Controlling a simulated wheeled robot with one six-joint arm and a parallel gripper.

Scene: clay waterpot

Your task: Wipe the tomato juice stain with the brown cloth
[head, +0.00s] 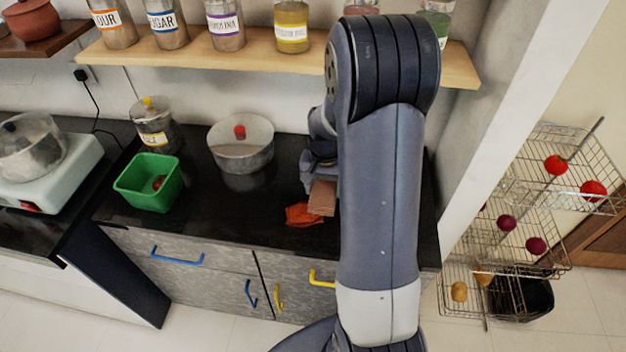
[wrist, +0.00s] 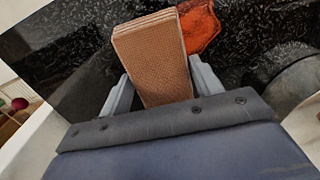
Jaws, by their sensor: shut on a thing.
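The brown cloth (wrist: 158,62) is a folded, woven stack held between the two fingers of my gripper (wrist: 160,88) in the wrist view. The cloth also shows in the head view (head: 322,198), just left of my arm. The orange-red tomato juice stain (head: 300,215) lies on the black counter near its front edge. In the wrist view the stain (wrist: 201,30) shows beside the cloth's right edge, and the cloth overlaps part of it in the picture. I cannot tell whether the cloth touches the counter. My arm hides the counter to the right in the head view.
A steel pot with a red knob (head: 241,145) stands behind the stain. A green bin (head: 150,182) and a lidded jar (head: 153,126) stand to the left. A shelf of jars (head: 275,64) hangs above. The counter between the green bin and the stain is clear.

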